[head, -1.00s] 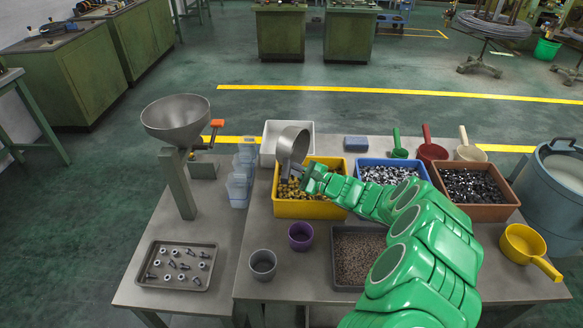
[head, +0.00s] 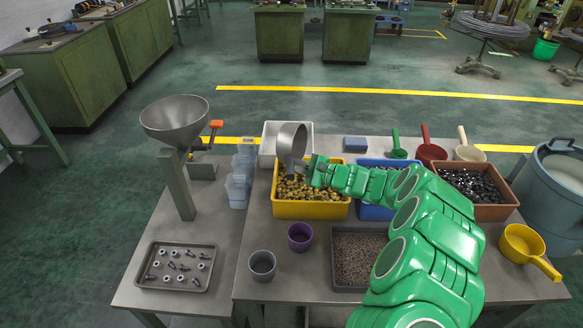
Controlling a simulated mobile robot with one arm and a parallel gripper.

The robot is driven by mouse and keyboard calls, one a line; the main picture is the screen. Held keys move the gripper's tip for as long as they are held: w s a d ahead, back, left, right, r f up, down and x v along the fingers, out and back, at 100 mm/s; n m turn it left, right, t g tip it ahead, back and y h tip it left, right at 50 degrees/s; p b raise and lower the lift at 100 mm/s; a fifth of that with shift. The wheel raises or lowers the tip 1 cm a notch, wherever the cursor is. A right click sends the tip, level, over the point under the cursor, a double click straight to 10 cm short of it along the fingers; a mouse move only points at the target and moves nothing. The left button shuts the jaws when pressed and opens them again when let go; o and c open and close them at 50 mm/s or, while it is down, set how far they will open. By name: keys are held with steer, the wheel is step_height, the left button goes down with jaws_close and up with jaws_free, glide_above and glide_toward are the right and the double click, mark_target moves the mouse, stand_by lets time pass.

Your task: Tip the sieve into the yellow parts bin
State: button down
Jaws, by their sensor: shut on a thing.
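The yellow parts bin (head: 307,210) stands on the bench in the middle of the head view. Small brass-coloured parts lie in it. The grey metal sieve (head: 291,140) is tilted on its side above the back of the bin. Its handle points down toward my gripper (head: 309,168). My gripper is shut on the sieve at the handle, over the bin. The inside of the sieve is largely turned away, so I cannot tell what it holds.
A blue bin (head: 375,213) and a brown bin (head: 500,212) stand to the right. A white tray (head: 272,130) is behind. A purple cup (head: 300,237), a grey cup (head: 262,265) and a tray of grains (head: 345,284) are in front. A metal funnel (head: 175,115) stands left.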

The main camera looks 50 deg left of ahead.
mark_target(292, 163)
steer(key=shift+d+r+n+g+h, duration=0.15)
steer(key=shift+n+g+h, duration=0.25)
steer(key=shift+g, duration=0.05)
steer(key=shift+d+r+n+g+h, duration=0.15)
steer(key=shift+n+g+h, duration=0.25)
steer(key=shift+g, duration=0.05)
steer(key=shift+s+d+r+n+t+h, duration=0.3)
steer(key=shift+s+r+n+t+h, duration=0.35)
steer(key=shift+t+h, duration=1.1)
steer(key=shift+s+d+r+n+t+h, duration=0.35)
steer(key=shift+n+t+h, duration=0.45)
steer(key=shift+h, duration=1.85)
steer(key=shift+s+d+r+n+t+h, duration=0.25)
steer(key=shift+s+r+n+t+h, duration=0.4)
steer(key=shift+t+h, duration=1.1)
steer(key=shift+w+g+h, duration=0.15)
steer(key=shift+g+h, duration=0.3)
steer(key=shift+g, duration=0.05)
